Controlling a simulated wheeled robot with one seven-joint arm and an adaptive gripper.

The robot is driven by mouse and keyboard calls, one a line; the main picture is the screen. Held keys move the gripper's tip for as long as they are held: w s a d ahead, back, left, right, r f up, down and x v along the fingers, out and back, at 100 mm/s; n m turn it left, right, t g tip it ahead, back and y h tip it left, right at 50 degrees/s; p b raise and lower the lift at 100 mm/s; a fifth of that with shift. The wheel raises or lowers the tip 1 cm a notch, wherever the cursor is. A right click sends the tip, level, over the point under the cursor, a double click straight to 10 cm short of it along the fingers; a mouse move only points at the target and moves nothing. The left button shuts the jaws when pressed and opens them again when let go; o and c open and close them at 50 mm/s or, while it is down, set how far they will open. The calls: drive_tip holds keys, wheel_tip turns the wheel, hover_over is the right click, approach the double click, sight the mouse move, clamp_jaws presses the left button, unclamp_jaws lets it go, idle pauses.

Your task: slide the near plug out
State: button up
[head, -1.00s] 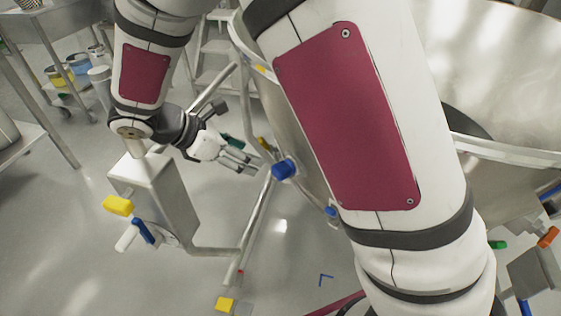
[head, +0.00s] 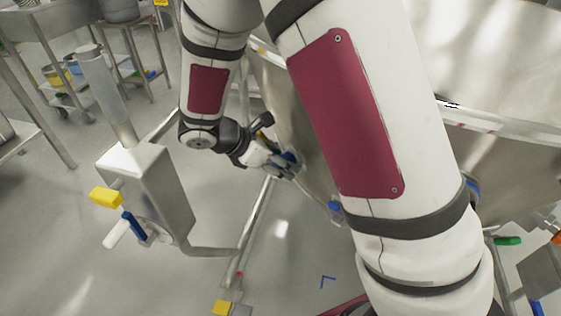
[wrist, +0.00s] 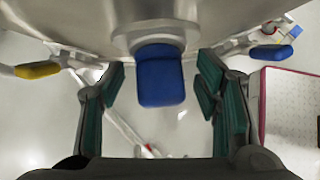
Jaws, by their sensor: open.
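The near plug is a blue block (wrist: 160,76) on a round metal collar of the big steel vessel (wrist: 230,15). In the wrist view it sits between the two teal-padded fingers of my gripper (wrist: 162,90), with a gap on each side. My gripper is open and empty. In the head view my gripper (head: 284,166) is beside the vessel's lower wall, and the plug (head: 290,156) is partly hidden behind the fingers. A second blue piece (head: 334,207) shows lower on the vessel; which piece it is in the wrist view I cannot tell.
A steel post box (head: 150,185) with a yellow knob (head: 106,197) and a blue handle (head: 133,224) stands at the left. A frame tube (head: 255,215) runs under the vessel. A yellow-ended handle (wrist: 38,70) lies left of my fingers. The floor below is mostly clear.

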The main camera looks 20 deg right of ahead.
clamp_jaws()
drive_tip(key=shift+s+a+p, duration=0.25)
drive_tip(key=shift+a, duration=0.6)
drive_tip(key=shift+s+a+p, duration=0.25)
drive_tip(key=shift+a, duration=0.55)
unclamp_jaws()
drive_tip(key=v, duration=1.2)
drive_tip(key=shift+a+f, duration=0.1)
